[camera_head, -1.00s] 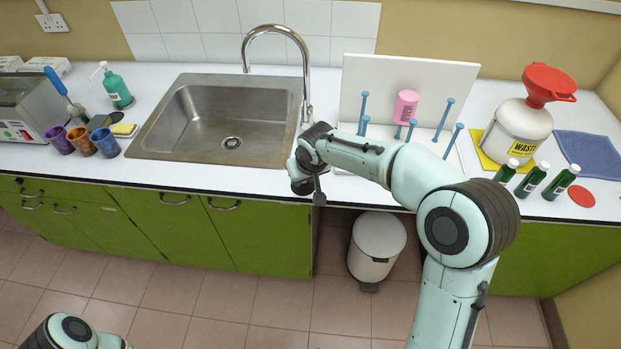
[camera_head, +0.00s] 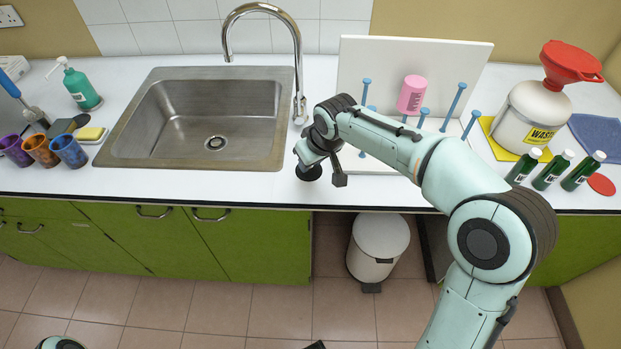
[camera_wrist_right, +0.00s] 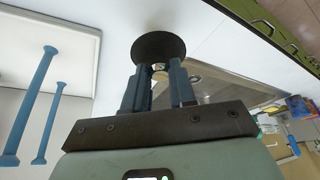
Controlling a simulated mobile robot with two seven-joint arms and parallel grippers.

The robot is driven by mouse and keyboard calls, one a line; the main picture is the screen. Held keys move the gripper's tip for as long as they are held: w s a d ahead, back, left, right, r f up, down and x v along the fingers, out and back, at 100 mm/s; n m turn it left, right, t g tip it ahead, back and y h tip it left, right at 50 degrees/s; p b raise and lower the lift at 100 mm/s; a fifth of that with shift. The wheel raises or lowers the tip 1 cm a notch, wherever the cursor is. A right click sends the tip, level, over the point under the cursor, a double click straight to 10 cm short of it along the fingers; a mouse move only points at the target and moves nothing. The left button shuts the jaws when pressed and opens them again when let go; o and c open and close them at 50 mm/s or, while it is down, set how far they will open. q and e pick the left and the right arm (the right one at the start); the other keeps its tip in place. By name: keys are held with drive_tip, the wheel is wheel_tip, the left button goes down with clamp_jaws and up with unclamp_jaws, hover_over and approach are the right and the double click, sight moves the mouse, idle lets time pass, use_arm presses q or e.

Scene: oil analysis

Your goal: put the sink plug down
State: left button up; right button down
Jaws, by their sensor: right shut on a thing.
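The sink plug (camera_head: 309,172) is a black disc at the white counter's front, right of the sink. In the right wrist view the plug (camera_wrist_right: 158,46) is a dark round disc at the fingertips. My right gripper (camera_wrist_right: 159,72) is shut on it. In the head view my right gripper (camera_head: 312,163) is just above the disc, and the arm hides part of it. The plug is at or just above the counter; I cannot tell if it touches. My left gripper is out of view.
The steel sink (camera_head: 128,147) with its tap (camera_head: 299,70) is to the left. Green bottles (camera_head: 552,170) stand at the right. The counter's front edge is close.

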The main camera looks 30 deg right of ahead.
sight(313, 173)
drive_tip(key=shift+f+b, duration=0.3)
drive_tip(key=shift+f, duration=2.75)
drive_tip(key=shift+f, duration=0.2)
drive_tip(key=c, duration=0.9)
unclamp_jaws()
drive_tip(key=shift+r, duration=0.1)
drive_tip(key=shift+r, duration=0.45)
drive_tip(key=p+v, duration=0.1)
drive_tip(key=v, duration=1)
drive_tip(key=shift+s+r, duration=0.15)
drive_tip(key=shift+r, duration=0.05)
